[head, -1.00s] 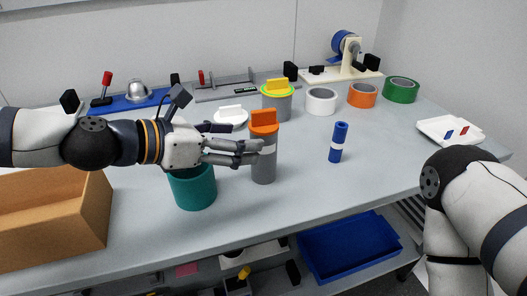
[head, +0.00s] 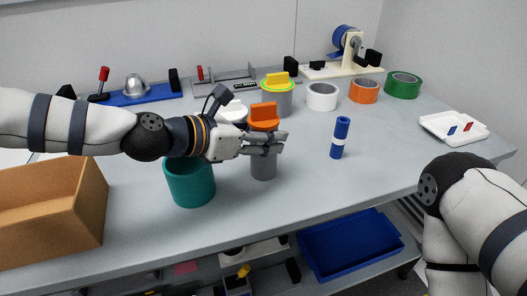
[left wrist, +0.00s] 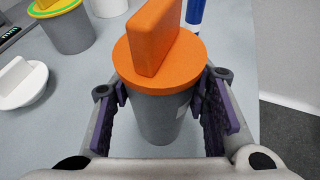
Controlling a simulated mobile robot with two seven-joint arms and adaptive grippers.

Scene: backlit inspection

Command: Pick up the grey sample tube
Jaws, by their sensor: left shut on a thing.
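The grey sample tube (head: 263,166) stands upright on the table, with an orange cap (head: 264,116) that has a raised grip on top. My left gripper (head: 266,145) reaches in from the left and is shut around the tube's upper body, just below the cap. In the left wrist view the tube (left wrist: 160,115) sits between my two fingers (left wrist: 167,108), with purple pads on either side of it. Part of the tube is hidden behind the fingers in the head view. My right gripper is not in view; only my right arm shows.
A teal cup (head: 190,185) stands close to the tube's left. A cardboard box (head: 50,208) is at the left.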

